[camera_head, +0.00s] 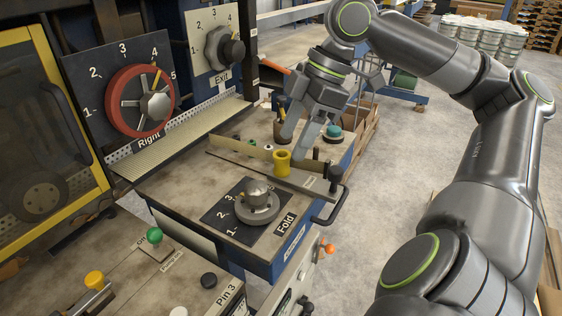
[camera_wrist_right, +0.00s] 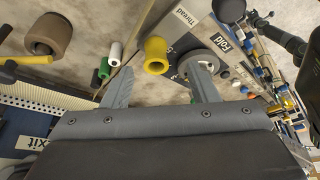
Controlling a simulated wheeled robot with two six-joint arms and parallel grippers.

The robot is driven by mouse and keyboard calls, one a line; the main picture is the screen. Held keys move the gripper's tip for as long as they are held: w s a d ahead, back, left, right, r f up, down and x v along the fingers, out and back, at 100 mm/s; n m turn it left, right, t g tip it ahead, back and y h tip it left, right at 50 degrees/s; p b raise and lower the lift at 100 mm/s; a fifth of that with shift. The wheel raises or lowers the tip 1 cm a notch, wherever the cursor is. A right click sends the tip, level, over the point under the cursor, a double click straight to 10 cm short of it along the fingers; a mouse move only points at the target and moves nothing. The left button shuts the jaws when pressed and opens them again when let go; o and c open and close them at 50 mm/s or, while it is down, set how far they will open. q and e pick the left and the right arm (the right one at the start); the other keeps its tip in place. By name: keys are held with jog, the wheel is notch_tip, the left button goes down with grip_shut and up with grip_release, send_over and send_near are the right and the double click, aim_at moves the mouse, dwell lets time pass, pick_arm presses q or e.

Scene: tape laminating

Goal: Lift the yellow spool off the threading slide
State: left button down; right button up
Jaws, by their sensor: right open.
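The yellow spool (camera_head: 282,162) stands at the threading slide (camera_head: 300,183), a long rail across the machine top, in the head view. In the right wrist view the yellow spool (camera_wrist_right: 156,55) shows its open end, between and beyond the two fingers. My right gripper (camera_head: 295,137) is open and empty, just above and behind the spool; its fingers also show in the right wrist view (camera_wrist_right: 160,90). The spool does not appear to be held. My left gripper is not in view.
A Fold dial (camera_head: 258,203) sits in front of the slide. A white spool (camera_wrist_right: 116,53), a green spool (camera_wrist_right: 104,69) and a brown roller (camera_wrist_right: 48,35) are nearby. A black handle (camera_head: 334,205) rises at the right edge. A teal-topped knob (camera_head: 333,132) stands behind.

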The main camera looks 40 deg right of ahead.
aim_at(282, 157)
jog(key=shift+f, duration=0.25)
jog(key=shift+w+a+f+p, duration=0.5)
jog(key=shift+w+f+p, duration=0.05)
jog(key=shift+f+p, duration=0.25)
jog(key=shift+x, duration=1.45)
jog(key=c, duration=1)
jog(key=shift+c, duration=0.2)
jog(key=shift+r, duration=0.15)
notch_tip(282, 157, up, 10)
jog(key=p, duration=0.1)
jog(key=shift+p, duration=0.35)
